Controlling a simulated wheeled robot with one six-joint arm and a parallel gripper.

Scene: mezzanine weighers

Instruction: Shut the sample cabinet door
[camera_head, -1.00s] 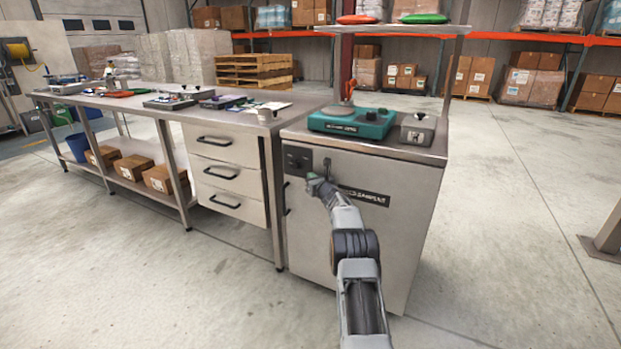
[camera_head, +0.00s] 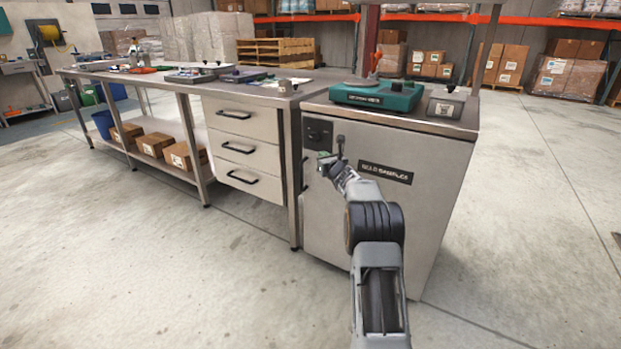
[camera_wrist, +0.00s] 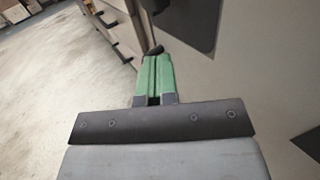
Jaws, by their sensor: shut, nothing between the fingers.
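The sample cabinet (camera_head: 400,225) is a grey box at the right end of the bench. Its front door carries a black label (camera_head: 385,173) and looks flush with the body; I see no clear gap. A black panel (camera_head: 318,133) and a small upright dark lever (camera_head: 340,146) are at its upper left. My gripper (camera_head: 325,158) is in front of the door, just below the panel. In the wrist view its green fingers (camera_wrist: 154,72) are together and empty, beside the door face (camera_wrist: 240,65). A dark knob-like end shows just beyond the fingertips; contact cannot be told.
The steel bench with drawers (camera_head: 243,148) adjoins the cabinet's left side. The floor in front and to the right is clear.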

